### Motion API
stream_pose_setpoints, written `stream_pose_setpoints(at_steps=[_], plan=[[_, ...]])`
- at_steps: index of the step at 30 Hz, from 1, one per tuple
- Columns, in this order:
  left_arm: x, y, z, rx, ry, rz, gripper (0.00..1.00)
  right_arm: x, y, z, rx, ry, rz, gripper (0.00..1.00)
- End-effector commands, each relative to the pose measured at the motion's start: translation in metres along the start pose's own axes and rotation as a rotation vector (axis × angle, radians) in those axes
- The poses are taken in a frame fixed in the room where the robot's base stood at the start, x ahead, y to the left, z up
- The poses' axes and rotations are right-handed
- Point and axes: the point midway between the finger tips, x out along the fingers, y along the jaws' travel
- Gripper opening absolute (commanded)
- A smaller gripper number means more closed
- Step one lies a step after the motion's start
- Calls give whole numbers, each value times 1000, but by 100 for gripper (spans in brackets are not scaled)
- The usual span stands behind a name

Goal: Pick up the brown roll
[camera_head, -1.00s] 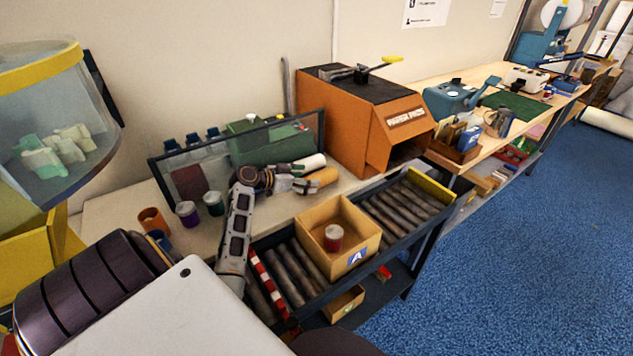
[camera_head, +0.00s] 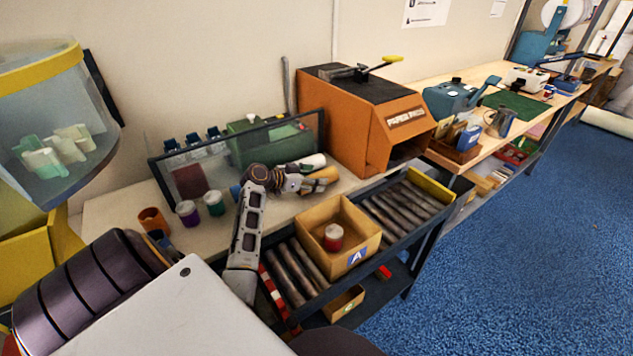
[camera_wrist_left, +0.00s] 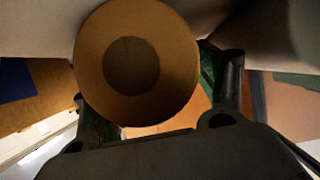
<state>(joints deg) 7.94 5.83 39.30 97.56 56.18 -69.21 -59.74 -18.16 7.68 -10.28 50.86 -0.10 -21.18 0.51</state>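The brown roll (camera_head: 324,178) lies on the bench in front of the orange paper press, beside a white roll (camera_head: 312,161). My left gripper (camera_head: 306,184) is at the roll's left end and partly hides it. In the left wrist view the roll's round end (camera_wrist_left: 175,45), with a dark core, sits between the two open fingers of my left gripper (camera_wrist_left: 160,95). One finger is on each side, and a gap shows by the right one. Whether the left finger touches the roll is unclear. My right gripper is not in view.
An orange press (camera_head: 365,115) stands just right of the roll, and a dark-framed clear panel (camera_head: 235,165) stands behind the arm. A box marked A (camera_head: 365,246) holding a red-and-white jar (camera_head: 333,237) sits on rollers in front. Purple (camera_head: 187,213) and green (camera_head: 214,203) jars stand left.

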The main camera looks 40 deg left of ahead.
Motion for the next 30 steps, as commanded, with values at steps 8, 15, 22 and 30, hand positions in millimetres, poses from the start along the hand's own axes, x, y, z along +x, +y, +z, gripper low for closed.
stream_pose_setpoints(at_steps=[8, 15, 22, 30], plan=[[0, 0, 0, 0, 0, 0, 32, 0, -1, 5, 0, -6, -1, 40], [0, 0, -1, 1, 1, 0, 24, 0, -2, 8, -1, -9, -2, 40], [-2, 0, -6, 1, 1, -1, 24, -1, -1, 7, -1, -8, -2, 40], [-14, -1, -34, 4, 2, -1, 24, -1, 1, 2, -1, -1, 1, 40]])
